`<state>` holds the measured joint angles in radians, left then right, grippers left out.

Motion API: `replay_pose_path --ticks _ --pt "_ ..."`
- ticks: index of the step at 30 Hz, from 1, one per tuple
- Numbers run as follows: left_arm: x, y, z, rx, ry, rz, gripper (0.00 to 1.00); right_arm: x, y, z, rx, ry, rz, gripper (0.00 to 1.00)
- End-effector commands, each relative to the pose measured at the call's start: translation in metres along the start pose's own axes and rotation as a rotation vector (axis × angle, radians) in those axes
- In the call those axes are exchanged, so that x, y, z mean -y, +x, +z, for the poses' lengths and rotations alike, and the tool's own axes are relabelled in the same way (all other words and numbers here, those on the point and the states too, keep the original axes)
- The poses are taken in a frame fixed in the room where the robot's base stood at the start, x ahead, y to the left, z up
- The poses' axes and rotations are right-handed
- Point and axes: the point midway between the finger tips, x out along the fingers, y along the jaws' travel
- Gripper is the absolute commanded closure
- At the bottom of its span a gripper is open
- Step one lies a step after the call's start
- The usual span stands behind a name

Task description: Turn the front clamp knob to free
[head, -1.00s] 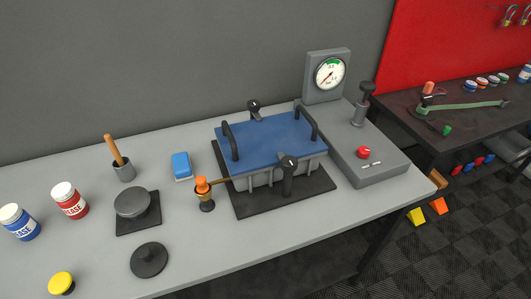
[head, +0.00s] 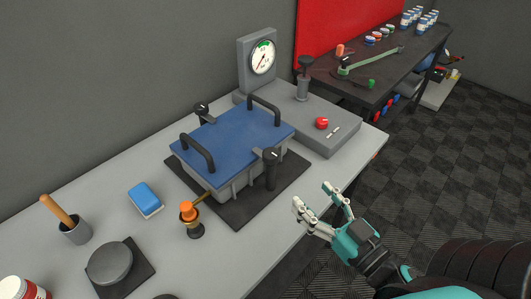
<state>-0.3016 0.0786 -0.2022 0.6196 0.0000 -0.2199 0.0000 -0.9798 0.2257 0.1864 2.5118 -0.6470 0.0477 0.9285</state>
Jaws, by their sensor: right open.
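The front clamp knob (head: 270,155) is black with a white mark on top. It sits on a dark upright post at the near side of the grey box with the blue lid (head: 232,138). A second, similar clamp knob (head: 202,107) stands at the box's far side. My right gripper (head: 318,196) is open and empty, to the right of and nearer than the front knob, over the table's front edge. It is apart from the knob. My left gripper is not in view.
Two black handles rise from the lid. A gauge (head: 262,57) and a grey console with a red knob (head: 321,123) stand behind right.

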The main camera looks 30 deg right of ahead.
Motion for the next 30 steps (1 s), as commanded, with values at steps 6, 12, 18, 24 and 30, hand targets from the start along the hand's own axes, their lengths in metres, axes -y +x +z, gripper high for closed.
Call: replay_pose_path --ticks 6,12,18,24,30 --pt "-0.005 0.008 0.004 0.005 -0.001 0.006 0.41 0.001 0.04 -0.001 -0.008 -0.006 -0.006 0.38" --pt "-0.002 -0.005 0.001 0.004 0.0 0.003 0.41 0.0 0.074 -0.004 -0.004 -0.006 -0.001 0.38" --pt "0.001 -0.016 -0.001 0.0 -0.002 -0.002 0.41 -0.001 0.11 -0.004 -0.003 -0.004 0.0 0.38" --pt "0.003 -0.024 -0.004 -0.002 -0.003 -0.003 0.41 -0.001 0.14 -0.002 -0.001 -0.003 0.001 0.38" --pt "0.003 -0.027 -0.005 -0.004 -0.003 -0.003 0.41 0.0 0.157 -0.001 0.0 -0.003 0.001 0.38"
